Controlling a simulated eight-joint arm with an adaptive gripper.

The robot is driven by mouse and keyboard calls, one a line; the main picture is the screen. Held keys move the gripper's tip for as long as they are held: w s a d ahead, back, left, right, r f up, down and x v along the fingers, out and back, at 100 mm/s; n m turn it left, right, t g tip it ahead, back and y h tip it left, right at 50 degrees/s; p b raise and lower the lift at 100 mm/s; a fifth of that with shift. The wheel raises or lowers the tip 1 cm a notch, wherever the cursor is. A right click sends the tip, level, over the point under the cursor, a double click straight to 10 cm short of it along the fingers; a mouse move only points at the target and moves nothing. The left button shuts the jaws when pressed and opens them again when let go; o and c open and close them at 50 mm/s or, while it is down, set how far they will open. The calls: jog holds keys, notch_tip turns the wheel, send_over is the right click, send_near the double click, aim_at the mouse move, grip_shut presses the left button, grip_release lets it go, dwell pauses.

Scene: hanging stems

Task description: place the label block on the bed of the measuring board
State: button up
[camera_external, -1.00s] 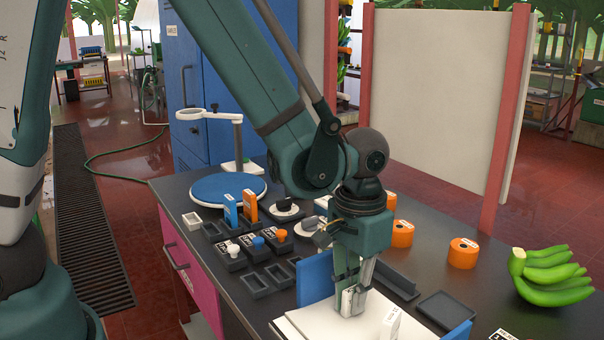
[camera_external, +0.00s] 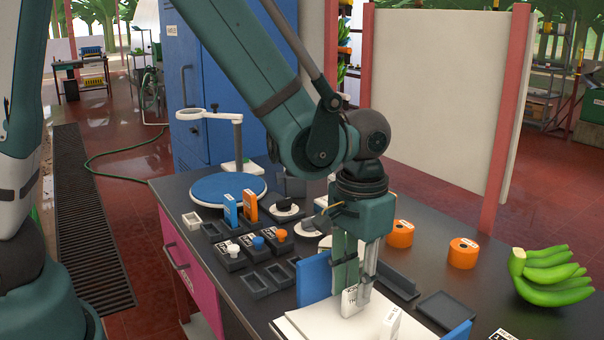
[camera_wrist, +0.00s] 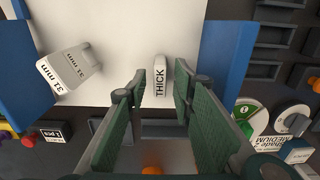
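The label block marked THICK (camera_external: 350,302) stands upright on the white bed (camera_external: 312,320) of the measuring board, between the blue side pieces. In the wrist view the label block (camera_wrist: 160,78) lies between my two fingers with a gap on each side. My gripper (camera_wrist: 160,88) is open around it. In the external view my gripper (camera_external: 357,287) is just above the bed, its fingers apart. A second white block marked 31 mm (camera_wrist: 68,71) is also on the bed, left of the label block in the wrist view.
One blue side piece (camera_external: 314,279) rises behind the bed, another (camera_external: 456,333) at the right. A dark tray (camera_external: 445,309), orange rolls (camera_external: 462,253) and green bananas (camera_external: 550,275) lie to the right. Dark sockets (camera_external: 254,285) and small blocks crowd the left.

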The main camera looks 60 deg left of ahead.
aim_at(354, 288)
notch_tip(354, 288, up, 9)
jog(key=p, duration=0.1)
jog(key=shift+r, duration=0.15)
dwell(0.3)
dwell(0.7)
jog(key=s+a+r+t, duration=0.7)
jog(key=s+a+r, duration=0.7)
jog(key=r, duration=0.1)
jog(key=shift+s+a+r, duration=0.25)
jog(key=shift+s, duration=0.1)
dwell(0.6)
